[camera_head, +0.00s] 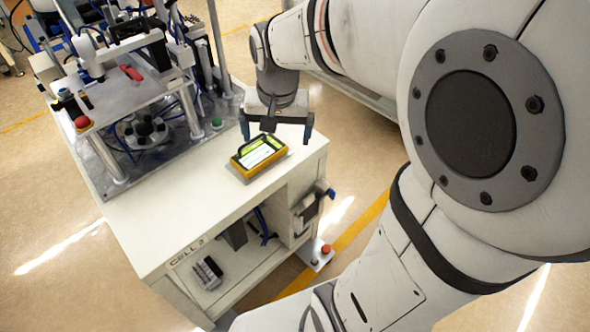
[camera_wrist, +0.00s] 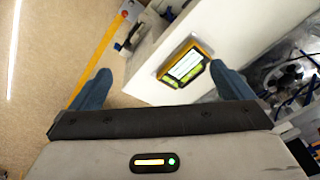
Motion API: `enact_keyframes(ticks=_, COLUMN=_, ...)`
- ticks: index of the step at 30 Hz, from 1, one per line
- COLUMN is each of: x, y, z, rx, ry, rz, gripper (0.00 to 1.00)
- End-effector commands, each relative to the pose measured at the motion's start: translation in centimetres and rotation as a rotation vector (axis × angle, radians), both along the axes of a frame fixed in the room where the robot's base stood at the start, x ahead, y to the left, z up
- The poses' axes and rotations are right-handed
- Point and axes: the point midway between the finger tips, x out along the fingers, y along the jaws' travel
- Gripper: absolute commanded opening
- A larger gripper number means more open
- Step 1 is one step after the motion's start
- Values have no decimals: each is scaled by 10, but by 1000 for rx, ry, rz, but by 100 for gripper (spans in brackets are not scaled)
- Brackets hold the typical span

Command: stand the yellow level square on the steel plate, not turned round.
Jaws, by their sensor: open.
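The yellow level (camera_head: 260,156), with a black edge and a lit green and white display, sits near the bench's right edge, its display facing up. In the wrist view the level (camera_wrist: 184,64) shows between the fingertips, closer to the right finger. A thin grey margin, seemingly the steel plate (camera_wrist: 163,72), shows along one side of the level; most of it is hidden under the level. My gripper (camera_head: 276,131) is open and empty, its two blue fingers above and behind the level in the head view, apart from it.
The white bench (camera_head: 170,222) is clear in front of the level. A machine frame with a bowl feeder (camera_head: 143,130) and a red button stands to the left. A green button (camera_head: 217,122) is nearby. A control box (camera_head: 308,212) hangs at the bench's right side.

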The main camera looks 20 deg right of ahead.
Motion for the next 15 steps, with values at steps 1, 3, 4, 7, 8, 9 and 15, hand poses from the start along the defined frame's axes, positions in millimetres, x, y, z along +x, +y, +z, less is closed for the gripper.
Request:
enact_keyframes(ticks=1, x=-20, y=0, z=4, rx=-11, ry=-18, rz=56, gripper=100)
enact_keyframes(ticks=3, x=-44, y=0, z=5, rx=-26, ry=-35, rz=138, gripper=100)
enact_keyframes(ticks=4, x=-54, y=0, z=5, rx=-33, ry=-43, rz=171, gripper=100)
enact_keyframes(ticks=7, x=-81, y=0, z=3, rx=-54, ry=-62, rz=267, gripper=100)
enact_keyframes(ticks=8, x=-87, y=0, z=2, rx=-60, ry=-66, rz=290, gripper=100)
enact_keyframes(ticks=9, x=-95, y=0, z=1, rx=-67, ry=-71, rz=317, gripper=100)
enact_keyframes(ticks=15, x=-112, y=3, z=-4, rx=-84, ry=-83, rz=390, gripper=100)
